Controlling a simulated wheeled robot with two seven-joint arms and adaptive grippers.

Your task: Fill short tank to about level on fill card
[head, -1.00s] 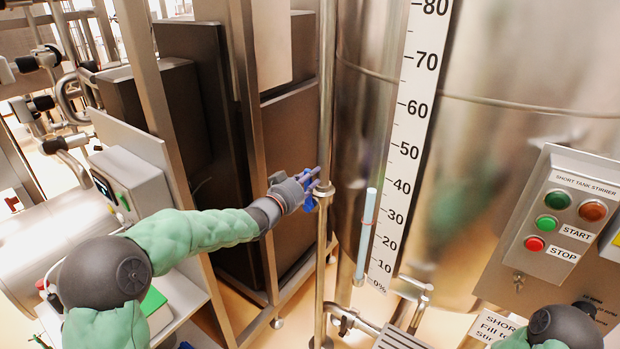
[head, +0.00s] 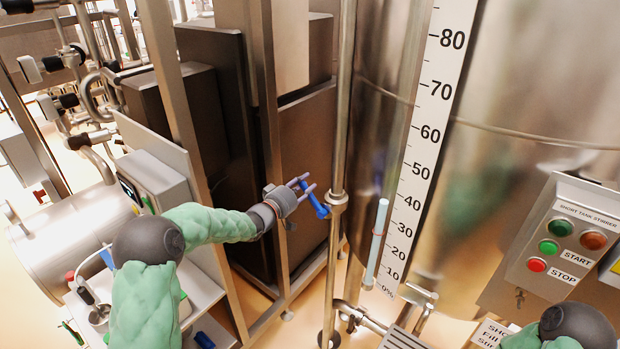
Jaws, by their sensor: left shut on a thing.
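The short tank (head: 490,90) is the large steel vessel on the right, with a percent scale (head: 430,150) on its front. A pale blue sight tube (head: 383,215) stands left of the scale, with a thin reddish ring around it near the 30 mark. A blue valve handle (head: 314,201) sits beside the joint of a vertical pipe (head: 337,202). My left gripper (head: 306,186) is shut on the blue handle. My right gripper is out of view; only part of that arm shows.
A stirrer panel (head: 575,245) with green and red buttons is on the right. Dark cabinets (head: 225,130) and steel frame posts stand behind my left arm. A bench with a grey device (head: 155,180) is on the left. Pipework (head: 360,318) runs low beneath the tank.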

